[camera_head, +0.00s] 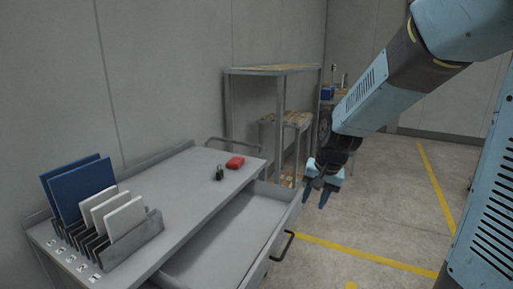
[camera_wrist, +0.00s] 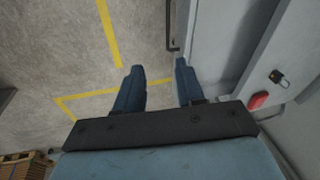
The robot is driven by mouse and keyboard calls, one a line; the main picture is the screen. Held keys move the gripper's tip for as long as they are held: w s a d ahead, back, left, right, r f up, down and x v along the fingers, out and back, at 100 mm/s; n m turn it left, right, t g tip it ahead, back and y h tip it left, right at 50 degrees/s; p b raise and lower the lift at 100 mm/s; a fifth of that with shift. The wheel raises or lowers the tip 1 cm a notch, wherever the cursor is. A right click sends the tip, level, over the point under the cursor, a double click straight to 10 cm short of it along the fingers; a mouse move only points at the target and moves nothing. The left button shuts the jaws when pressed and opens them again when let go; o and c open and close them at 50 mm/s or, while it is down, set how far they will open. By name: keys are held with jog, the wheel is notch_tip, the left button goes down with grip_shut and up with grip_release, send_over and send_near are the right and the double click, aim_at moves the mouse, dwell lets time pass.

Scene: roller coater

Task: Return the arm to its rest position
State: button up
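My gripper (camera_head: 317,196) hangs at the end of my blue arm, just right of the open drawer's front edge in the head view. Its two dark blue fingers point down and stand apart, with nothing between them. In the wrist view my gripper (camera_wrist: 159,85) also shows spread fingers, with the floor and a drawer handle beyond the fingertips.
A grey workbench (camera_head: 205,163) has an open, empty drawer (camera_head: 222,240) with a black handle (camera_head: 283,246). On top are a black padlock (camera_head: 220,174), a red object (camera_head: 235,162) and a rack (camera_head: 135,248) of panels. Shelving (camera_head: 273,70) stands behind. Floor at right is clear.

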jog(key=s+d+r+n+t, duration=0.1)
jog(key=s+d+r+n, duration=0.1)
jog(key=s+r, duration=0.4)
jog(key=s+d+r+n+t+h, duration=0.1)
jog(key=s+d+r, duration=0.3)
jog(key=s, duration=0.8)
notch_tip(320, 180, up, 3)
jog(key=shift+d+f+n+t+h, duration=0.1)
jog(key=shift+d+n+t+h, duration=0.25)
jog(key=shift+t, duration=0.35)
